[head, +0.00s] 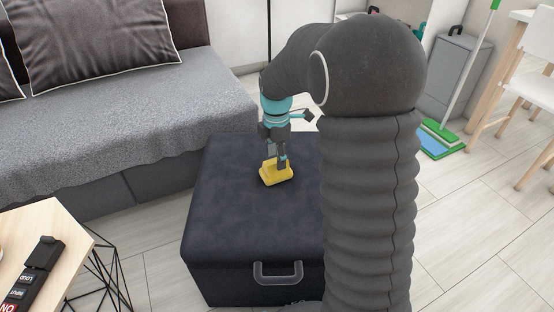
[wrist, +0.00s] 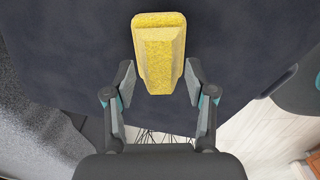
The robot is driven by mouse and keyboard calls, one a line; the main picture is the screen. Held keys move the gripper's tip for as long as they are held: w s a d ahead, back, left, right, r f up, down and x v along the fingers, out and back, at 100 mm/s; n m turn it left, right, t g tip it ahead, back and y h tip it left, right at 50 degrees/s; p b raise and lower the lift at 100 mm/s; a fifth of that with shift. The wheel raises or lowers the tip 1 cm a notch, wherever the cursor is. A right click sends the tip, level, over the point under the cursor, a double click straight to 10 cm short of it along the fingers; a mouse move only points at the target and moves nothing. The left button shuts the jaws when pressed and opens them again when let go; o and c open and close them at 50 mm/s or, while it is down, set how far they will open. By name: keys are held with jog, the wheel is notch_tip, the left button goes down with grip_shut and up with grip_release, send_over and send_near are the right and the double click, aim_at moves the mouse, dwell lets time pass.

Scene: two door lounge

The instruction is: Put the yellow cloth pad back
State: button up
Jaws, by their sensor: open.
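The yellow cloth pad (head: 276,173) lies on top of the dark ottoman (head: 237,210) in the head view. In the wrist view the pad (wrist: 158,45) shows a raised ridge along its middle. My gripper (head: 277,162) is above the ottoman, right at the pad in the head view. In the wrist view my gripper (wrist: 159,85) is open, with one finger on each side of the pad's near end. A gap shows between each finger and the pad. My arm hides the right part of the ottoman in the head view.
A grey sofa (head: 130,110) stands at the left. A wooden side table (head: 40,240) with a dark remote-like object (head: 34,272) is at lower left. A green mop (head: 441,139), a grey bin (head: 453,75) and a white chair (head: 530,88) stand at right. Floor between is clear.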

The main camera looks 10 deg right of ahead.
notch_tip(320, 180, up, 9)
jog(key=p, duration=0.1)
jog(key=s+r+m+t, duration=0.1)
jog(key=s+r+m, duration=0.3)
jog(key=s, duration=0.2)
jog(key=s+r+m+t, duration=0.2)
jog(key=s+r+m, duration=0.1)
jog(key=s+m, duration=0.3)
jog(key=s+f+m+t, duration=0.2)
jog(key=s+m, duration=0.8)
jog(key=s, duration=0.5)
jog(key=shift+s+t, duration=0.25)
jog(key=shift+t, duration=0.05)
notch_tip(320, 180, up, 3)
jog(key=p, duration=0.3)
